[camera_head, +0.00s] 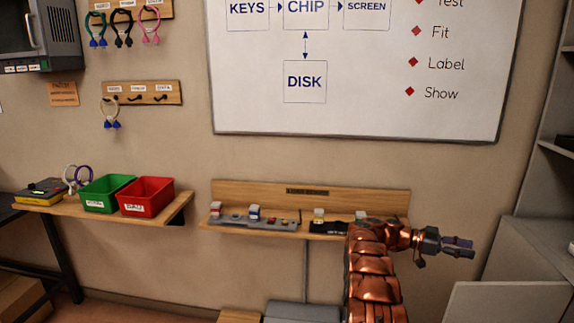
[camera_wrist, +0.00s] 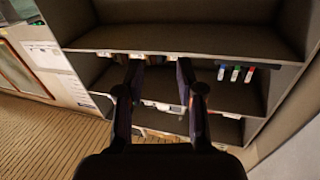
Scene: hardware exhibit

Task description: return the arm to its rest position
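My arm, copper-coloured, rises at the lower right of the head view and bends to the right. My gripper (camera_head: 458,247) is at its end, pointing right, in the air beside the wooden wall shelf (camera_head: 255,190). In the wrist view my gripper (camera_wrist: 158,75) shows two dark fingers spread apart with nothing between them. Beyond the fingers is a dark shelving unit (camera_wrist: 190,38), apart from them.
The wall shelf carries a grey strip (camera_head: 258,222) with small blocks; my arm hides its right part. A green bin (camera_head: 103,206) and a red bin (camera_head: 147,211) stand on a left shelf. Grey cabinets (camera_head: 525,240) stand at the right, near my gripper. A whiteboard (camera_head: 360,100) hangs above.

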